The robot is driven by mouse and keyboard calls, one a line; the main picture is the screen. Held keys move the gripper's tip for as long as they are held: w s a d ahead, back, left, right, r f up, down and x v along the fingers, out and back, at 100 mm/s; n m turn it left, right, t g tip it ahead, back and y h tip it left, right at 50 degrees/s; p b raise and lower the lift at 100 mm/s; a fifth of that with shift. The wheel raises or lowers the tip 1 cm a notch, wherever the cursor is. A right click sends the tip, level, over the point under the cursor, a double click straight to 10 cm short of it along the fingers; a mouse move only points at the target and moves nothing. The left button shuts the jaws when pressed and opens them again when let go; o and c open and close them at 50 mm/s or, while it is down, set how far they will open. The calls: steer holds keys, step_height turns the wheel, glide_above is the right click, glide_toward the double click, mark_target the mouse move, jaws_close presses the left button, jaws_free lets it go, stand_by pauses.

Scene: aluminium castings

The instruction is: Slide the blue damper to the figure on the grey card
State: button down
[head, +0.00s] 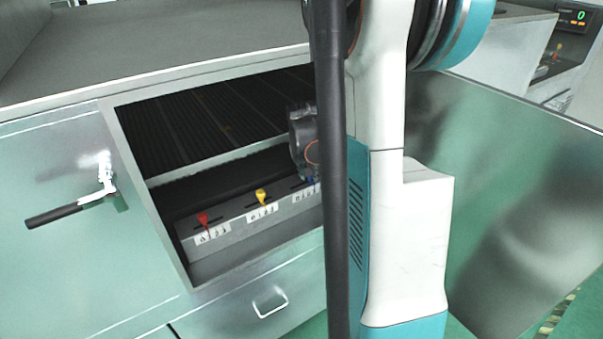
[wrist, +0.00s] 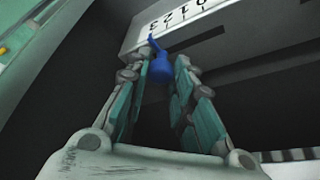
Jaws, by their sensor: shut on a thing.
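The blue damper (wrist: 160,66) is a small lever on a slotted box, seen between the fingers of my gripper (wrist: 164,57) in the wrist view. My gripper is shut on it. The damper's tip lies by the left end of the white number strip (wrist: 182,14), near what looks like an upside-down 3. In the head view only a bit of the blue damper (head: 310,181) shows; my arm hides the rest and most of its scale. I cannot make out a grey card in either view.
The red damper (head: 203,219) and yellow damper (head: 262,196) stand on the same box, left of the blue one. The cabinet opening frames them. A crank handle (head: 70,209) sticks out at the left. A drawer handle (head: 270,302) is below. A display (head: 578,17) reads green 0.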

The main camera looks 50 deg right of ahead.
steer(key=shift+d, duration=0.15)
steer(key=c, duration=1.4)
jaws_free()
steer(key=shift+d, duration=0.2)
steer(key=shift+a, duration=0.1)
steer(key=v, duration=0.7)
steer(key=shift+r, duration=0.25)
steer(key=shift+a, duration=0.15)
